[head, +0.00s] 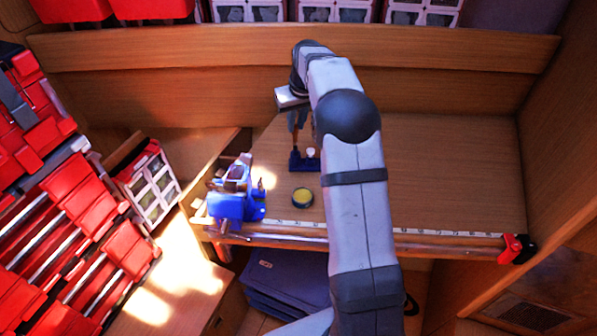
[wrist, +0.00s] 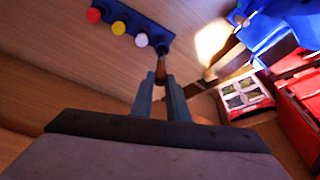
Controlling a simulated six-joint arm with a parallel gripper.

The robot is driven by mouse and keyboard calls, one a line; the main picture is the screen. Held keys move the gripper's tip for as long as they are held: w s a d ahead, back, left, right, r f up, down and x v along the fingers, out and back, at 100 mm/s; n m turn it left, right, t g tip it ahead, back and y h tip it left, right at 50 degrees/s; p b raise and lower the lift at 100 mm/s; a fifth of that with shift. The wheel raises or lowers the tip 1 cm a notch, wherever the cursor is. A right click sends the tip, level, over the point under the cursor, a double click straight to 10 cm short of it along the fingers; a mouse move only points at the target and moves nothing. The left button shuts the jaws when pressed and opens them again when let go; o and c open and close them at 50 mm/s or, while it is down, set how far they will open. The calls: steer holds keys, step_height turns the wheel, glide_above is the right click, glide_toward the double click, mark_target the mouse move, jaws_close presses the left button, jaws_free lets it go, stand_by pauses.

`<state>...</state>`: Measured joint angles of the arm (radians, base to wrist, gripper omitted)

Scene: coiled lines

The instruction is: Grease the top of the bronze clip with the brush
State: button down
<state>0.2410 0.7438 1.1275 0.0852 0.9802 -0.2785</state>
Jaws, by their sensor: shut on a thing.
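My gripper (head: 297,121) is above the bench and shut on a brown-handled tool, apparently the brush (head: 296,140). In the wrist view my gripper's fingers (wrist: 161,84) close on the brown handle (wrist: 161,67). The handle's far end meets the end of a blue rack (wrist: 122,18). I cannot tell whether it is seated in the rack or just above it; bristles are not visible. The blue rack (head: 300,167) also shows in the head view. A round tin with yellow contents (head: 302,197) stands in front of it. I cannot make out the bronze clip.
Red (wrist: 94,15), yellow (wrist: 118,28) and white (wrist: 141,40) knobs line the rack. A blue vise (head: 228,207) stands at the bench's left front corner. A measuring strip (head: 440,233) runs along the front edge. The bench right of my arm (head: 450,170) is clear.

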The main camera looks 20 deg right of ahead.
steer(key=shift+f, duration=0.15)
steer(key=shift+w+r+b, duration=0.1)
steer(key=shift+r+b, duration=0.2)
steer(key=shift+b, duration=0.05)
step_height(320, 180, up, 7)
steer(key=shift+b, duration=0.9)
steer(key=s+a+b, duration=0.2)
steer(key=s+a, duration=0.1)
steer(key=s, duration=0.8)
steer(key=s+f, duration=0.3)
steer(key=f, duration=0.2)
steer(key=shift+s+a, duration=0.25)
steer(key=shift+f, duration=0.2)
